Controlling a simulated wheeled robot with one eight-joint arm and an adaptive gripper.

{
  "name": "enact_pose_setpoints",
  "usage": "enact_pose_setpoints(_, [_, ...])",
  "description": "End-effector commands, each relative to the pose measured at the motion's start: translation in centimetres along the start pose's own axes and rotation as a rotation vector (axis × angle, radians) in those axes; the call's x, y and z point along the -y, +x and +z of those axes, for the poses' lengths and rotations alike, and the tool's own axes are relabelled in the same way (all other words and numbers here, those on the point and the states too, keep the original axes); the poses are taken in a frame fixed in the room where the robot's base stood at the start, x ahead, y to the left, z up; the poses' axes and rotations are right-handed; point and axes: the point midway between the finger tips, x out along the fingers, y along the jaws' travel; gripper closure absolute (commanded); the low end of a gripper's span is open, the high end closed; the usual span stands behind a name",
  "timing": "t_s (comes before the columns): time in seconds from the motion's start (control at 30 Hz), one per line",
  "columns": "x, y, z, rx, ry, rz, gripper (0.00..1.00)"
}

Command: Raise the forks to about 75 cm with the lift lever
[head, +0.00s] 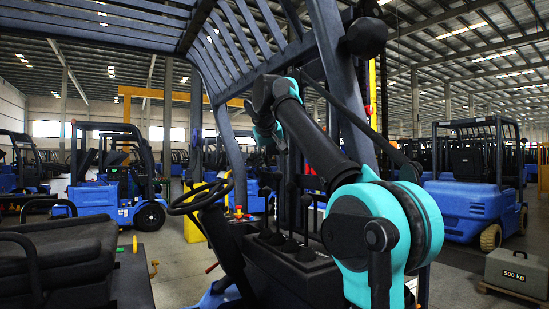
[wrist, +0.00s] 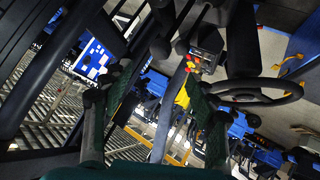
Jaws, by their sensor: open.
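The lift lever is one of several black-knobbed levers (head: 290,243) on the dark console right of the steering wheel in the head view; I cannot tell which. My gripper (head: 266,138) is up above and behind these levers, apart from them, at the end of my teal and black arm. In the wrist view the two fingers of my gripper (wrist: 155,118) stand wide apart with nothing held between them. Dark round knobs show beyond the fingers there, too unclear to identify. The forks cannot be made out in either view.
The steering wheel (head: 200,196) and black seat (head: 60,262) are at the left. Dark cab posts (head: 340,80) and the overhead guard surround my arm. A grey 500 kg weight (head: 516,272) sits at the right. Blue forklifts (head: 475,190) stand around the hall.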

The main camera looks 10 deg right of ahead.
Motion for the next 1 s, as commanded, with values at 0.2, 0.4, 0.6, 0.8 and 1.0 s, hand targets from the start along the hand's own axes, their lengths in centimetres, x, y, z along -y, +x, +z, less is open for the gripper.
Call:
enact_pose_setpoints(0.2, [-0.1,3.0,0.0,0.000,0.001,0.001,0.41])
enact_pose_setpoints(0.4, [-0.1,6.6,0.0,-0.001,0.002,0.000,0.41])
enact_pose_setpoints(0.6, [-0.1,9.6,0.0,0.000,0.001,0.001,0.41])
enact_pose_setpoints(0.8, [0.0,11.1,0.0,0.000,0.000,0.000,0.41])
enact_pose_setpoints(1.0, [0.0,11.5,0.0,0.000,0.000,0.000,0.41])
